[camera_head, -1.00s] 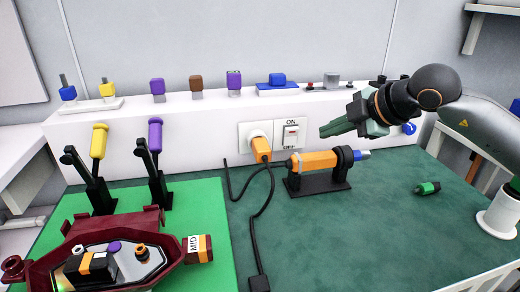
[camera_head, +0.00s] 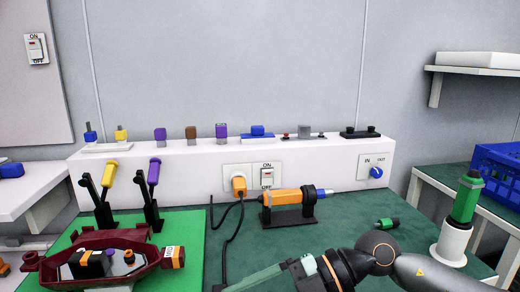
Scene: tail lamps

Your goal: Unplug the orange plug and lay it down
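The orange plug (camera_head: 239,184) sits in the left socket of the white wall plate (camera_head: 232,171), with its black cable (camera_head: 238,215) hanging down onto the green table. A switch marked ON and OFF (camera_head: 267,177) is beside it on the plate. My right gripper (camera_head: 229,288) is at the bottom edge, its green fingers pointing left, below and apart from the plug. Its tips are cut off or hard to make out, so I cannot tell whether it is open. My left gripper is not in view.
An orange screwdriver-like tool (camera_head: 287,197) rests in a black stand right of the plug. A dark red lamp housing (camera_head: 62,265) lies on the green mat (camera_head: 190,235) at left. A small green piece (camera_head: 386,223) lies at right. The table between is mostly clear.

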